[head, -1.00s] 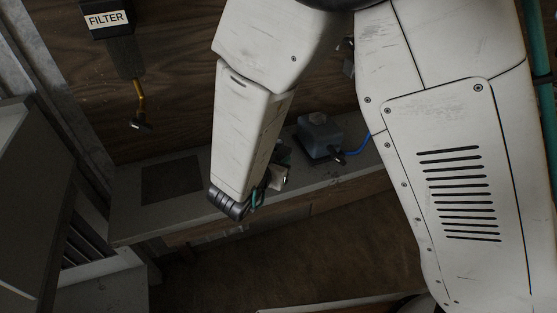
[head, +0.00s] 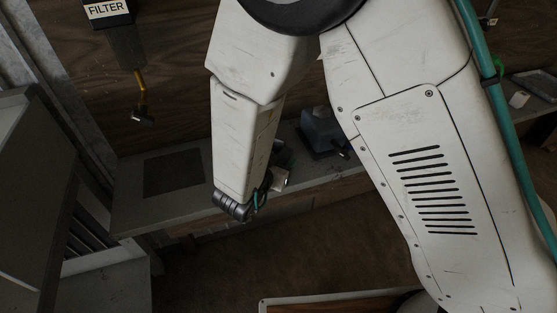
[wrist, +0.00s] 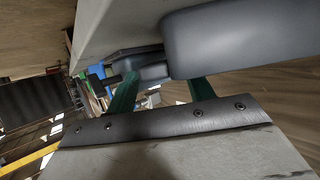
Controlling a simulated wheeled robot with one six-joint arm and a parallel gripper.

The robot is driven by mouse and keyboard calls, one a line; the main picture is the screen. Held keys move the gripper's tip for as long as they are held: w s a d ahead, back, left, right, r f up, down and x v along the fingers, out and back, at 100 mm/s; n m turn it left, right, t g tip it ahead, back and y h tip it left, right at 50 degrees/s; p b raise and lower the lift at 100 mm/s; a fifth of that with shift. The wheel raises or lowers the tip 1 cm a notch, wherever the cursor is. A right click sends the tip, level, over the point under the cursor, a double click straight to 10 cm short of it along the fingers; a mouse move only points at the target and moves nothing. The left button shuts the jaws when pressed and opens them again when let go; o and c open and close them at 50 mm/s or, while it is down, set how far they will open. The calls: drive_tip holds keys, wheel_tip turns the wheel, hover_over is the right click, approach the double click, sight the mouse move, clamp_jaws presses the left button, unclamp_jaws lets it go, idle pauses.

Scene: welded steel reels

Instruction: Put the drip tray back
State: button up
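I cannot pick out the drip tray for certain. A dark flat square (head: 172,173) lies on the grey bench below the filter; I cannot tell whether it is a tray or a mat. The filter unit (head: 108,12) hangs on the wood wall, with a yellow spout under it. My gripper (wrist: 162,88) shows two teal fingers set apart, with nothing visible between them. In the head view my arm hides most of it, near the bench's front edge, right of the dark square.
A grey-blue box (head: 322,132) stands on the bench (head: 130,212), close to my gripper. It seems to be the dark grey rounded body (wrist: 245,40) in the wrist view. A grey cabinet (head: 35,185) stands at left. A white-rimmed brown surface (head: 340,302) shows at the bottom.

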drive_tip(key=v, duration=1.2)
drive_tip(key=w+d+r+n+g+y, duration=0.1)
drive_tip(key=w+r+y, duration=0.35)
drive_tip(key=r, duration=0.25)
drive_tip(key=w+r+n+g+y, duration=0.1)
drive_tip(key=w+r+n+y, duration=0.1)
drive_tip(key=w+r+y, duration=0.3)
drive_tip(key=s+d+r+n+g+h, duration=0.1)
drive_tip(key=s+d+r+g, duration=0.1)
drive_tip(key=s+d, duration=0.6)
drive_tip(key=s+d+r+n+g+h, duration=0.1)
drive_tip(key=s+d+r+g, duration=0.2)
drive_tip(key=s+d, duration=0.6)
drive_tip(key=s+d+r+g+h, duration=0.1)
drive_tip(key=s+d+r+g, duration=0.1)
drive_tip(key=s+d, duration=0.6)
drive_tip(key=d+g, duration=0.1)
drive_tip(key=d, duration=0.1)
drive_tip(key=shift+s+d+r+n+g, duration=0.15)
drive_tip(key=shift+d+r+n+g, duration=0.15)
drive_tip(key=shift+d+n, duration=0.1)
